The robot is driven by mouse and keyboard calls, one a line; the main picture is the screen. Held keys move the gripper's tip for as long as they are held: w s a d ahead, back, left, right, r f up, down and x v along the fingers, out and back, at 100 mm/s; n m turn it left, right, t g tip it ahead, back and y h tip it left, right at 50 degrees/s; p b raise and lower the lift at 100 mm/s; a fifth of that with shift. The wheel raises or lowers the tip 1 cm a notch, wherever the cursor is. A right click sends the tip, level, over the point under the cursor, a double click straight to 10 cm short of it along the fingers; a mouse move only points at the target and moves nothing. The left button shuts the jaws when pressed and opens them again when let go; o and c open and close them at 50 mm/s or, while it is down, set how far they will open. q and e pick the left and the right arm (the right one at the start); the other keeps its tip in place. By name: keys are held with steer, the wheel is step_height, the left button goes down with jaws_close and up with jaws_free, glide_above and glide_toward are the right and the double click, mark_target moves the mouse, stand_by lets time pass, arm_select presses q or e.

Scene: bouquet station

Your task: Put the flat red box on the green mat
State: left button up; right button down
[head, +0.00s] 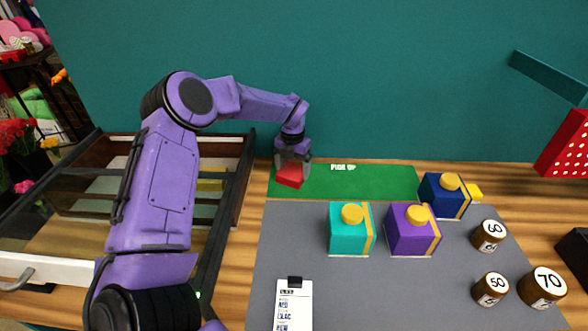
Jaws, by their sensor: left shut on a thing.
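The flat red box (289,176) is at the left end of the green mat (365,183), in the head view. My left gripper (291,165) points down and is shut on the red box. The box looks tilted, and I cannot tell whether it touches the mat or hangs just above it. The mat carries the words "PICK UP" and its middle and right part are bare. My right gripper is not in view.
Numbered brown jars (541,288) stand at the right. A clipboard (293,308) lies in front. An open drawer (60,270) is at the left.

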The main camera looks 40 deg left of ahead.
mark_target(291, 171)
arm_select(q)
steer(key=shift+s+a, duration=0.2)
steer(key=shift+s, duration=0.3)
steer(key=o, duration=1)
steer(key=shift+c, duration=0.2)
steer(key=shift+w+d+f, duration=0.1)
steer(key=shift+w+d, duration=0.1)
steer(key=shift+w, duration=0.05)
step_height(291, 171, up, 12)
steer(key=b, duration=0.3)
steer(key=shift+s+r, duration=0.15)
steer(key=shift+r, duration=0.1)
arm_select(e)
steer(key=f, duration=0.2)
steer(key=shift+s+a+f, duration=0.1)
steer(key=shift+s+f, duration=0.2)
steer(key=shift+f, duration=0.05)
